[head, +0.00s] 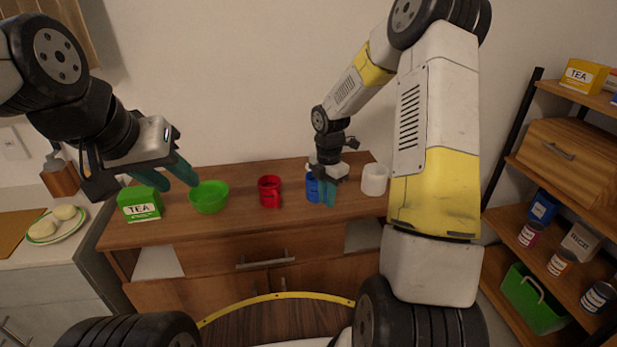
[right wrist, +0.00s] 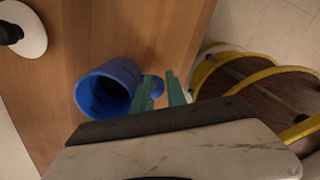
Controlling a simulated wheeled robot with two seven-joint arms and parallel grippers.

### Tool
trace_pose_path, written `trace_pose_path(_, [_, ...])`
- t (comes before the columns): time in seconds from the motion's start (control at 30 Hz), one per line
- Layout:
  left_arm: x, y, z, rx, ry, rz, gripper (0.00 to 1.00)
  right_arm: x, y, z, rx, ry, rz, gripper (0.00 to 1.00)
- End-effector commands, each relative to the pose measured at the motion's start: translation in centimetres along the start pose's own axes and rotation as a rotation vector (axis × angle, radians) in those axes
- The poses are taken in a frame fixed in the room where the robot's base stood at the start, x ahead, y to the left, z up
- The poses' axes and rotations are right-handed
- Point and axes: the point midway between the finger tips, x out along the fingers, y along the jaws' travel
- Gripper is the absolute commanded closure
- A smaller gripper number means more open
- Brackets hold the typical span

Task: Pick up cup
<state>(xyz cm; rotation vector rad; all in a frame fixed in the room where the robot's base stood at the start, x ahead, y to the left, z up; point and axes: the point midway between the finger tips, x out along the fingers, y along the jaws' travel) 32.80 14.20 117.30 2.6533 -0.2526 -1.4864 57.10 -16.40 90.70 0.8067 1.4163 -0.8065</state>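A blue cup (head: 312,186) stands on the wooden cabinet top. In the right wrist view the blue cup (right wrist: 108,88) shows its open mouth, with its handle toward my fingers. My right gripper (head: 327,190) is at the cup's right front in the head view. In the right wrist view its green fingers (right wrist: 160,92) are apart, with the handle at their tips; contact cannot be told. A red cup (head: 269,191) stands left of the blue one. My left gripper (head: 166,175) is open and empty, above and between the green tea box and green bowl.
A green bowl (head: 208,197) and a green tea box (head: 140,204) stand on the left of the cabinet top (head: 240,222). A white cylinder (head: 374,179) stands right of the blue cup. A shelf rack (head: 535,180) is at far right, a plate (head: 57,226) on the left counter.

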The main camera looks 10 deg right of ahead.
Motion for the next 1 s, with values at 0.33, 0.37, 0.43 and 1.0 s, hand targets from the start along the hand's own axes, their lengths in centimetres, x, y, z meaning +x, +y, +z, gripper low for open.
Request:
trace_pose_path(0.33, [0.0,0.0,0.0,0.0,0.0,0.0,0.64,-0.05,0.0,0.03,0.001,0.0,0.0,1.0])
trace_pose_path(0.37, [0.0,0.0,0.0,0.0,0.0,0.0,0.64,-0.05,0.0,0.03,0.001,0.0,0.0,1.0])
trace_pose_path(0.43, [0.0,0.0,0.0,0.0,0.0,0.0,0.64,-0.06,0.0,0.03,0.001,0.0,0.0,1.0])
trace_pose_path(1.0, [0.0,0.0,0.0,0.0,0.0,0.0,0.64,-0.09,0.03,0.04,0.001,-0.001,0.001,1.0])
